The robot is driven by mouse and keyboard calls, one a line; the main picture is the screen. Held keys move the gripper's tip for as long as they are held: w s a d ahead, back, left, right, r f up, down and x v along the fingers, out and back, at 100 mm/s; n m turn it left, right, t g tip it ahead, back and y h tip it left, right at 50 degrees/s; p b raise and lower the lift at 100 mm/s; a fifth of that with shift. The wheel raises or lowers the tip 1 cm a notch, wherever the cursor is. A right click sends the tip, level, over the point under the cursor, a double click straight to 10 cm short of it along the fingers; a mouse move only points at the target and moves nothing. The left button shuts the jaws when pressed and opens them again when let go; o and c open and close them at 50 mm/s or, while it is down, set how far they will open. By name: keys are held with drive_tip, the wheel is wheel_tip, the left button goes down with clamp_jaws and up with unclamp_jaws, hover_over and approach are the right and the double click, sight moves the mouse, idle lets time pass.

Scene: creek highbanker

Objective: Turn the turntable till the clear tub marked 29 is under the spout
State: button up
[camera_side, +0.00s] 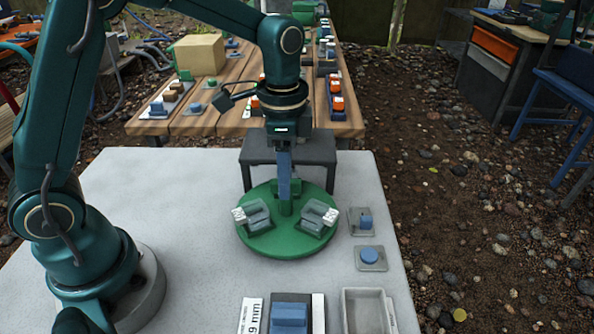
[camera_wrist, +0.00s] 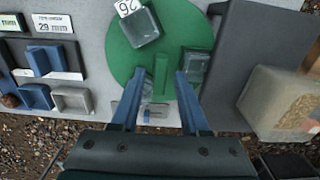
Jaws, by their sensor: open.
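The green turntable (camera_side: 287,245) lies on the pale bench and also shows in the wrist view (camera_wrist: 122,60). In the side view one clear tub (camera_side: 257,216) stands at its left and another (camera_side: 316,218) at its right; their labels are too small to read. In the wrist view one tub (camera_wrist: 143,27) has a label that seems to read 26; another tub (camera_wrist: 196,62) sits by the dark stand, its label not visible. A green upright handle (camera_wrist: 161,75) rises from the turntable. My gripper (camera_wrist: 156,74) is open, its blue fingers on either side of the handle. I cannot make out the spout.
A dark grey stand (camera_side: 300,148) is close behind the turntable. A rocker switch (camera_side: 361,221) and round blue button (camera_side: 369,257) are to its right. A 29 mm card (camera_wrist: 52,26), blue block (camera_side: 290,316) and grey tray (camera_side: 366,310) are in front. Bench left of the turntable is clear.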

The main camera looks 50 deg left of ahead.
drive_tip(key=shift+r, duration=0.1)
drive_tip(key=shift+r, duration=3.45)
drive_tip(key=shift+r, duration=0.2)
drive_tip(key=s+a+r+n+t, duration=0.1)
drive_tip(key=s+r+n+t, duration=0.2)
drive_tip(key=s+r, duration=0.35)
drive_tip(key=s+a+f+n+t, duration=0.1)
drive_tip(key=s+f+n+t, duration=0.1)
drive_tip(key=s+f+n, duration=0.4)
drive_tip(key=shift+s+f+t, duration=0.25)
drive_tip(key=shift+s+t, duration=0.05)
drive_tip(key=shift+s, duration=0.25)
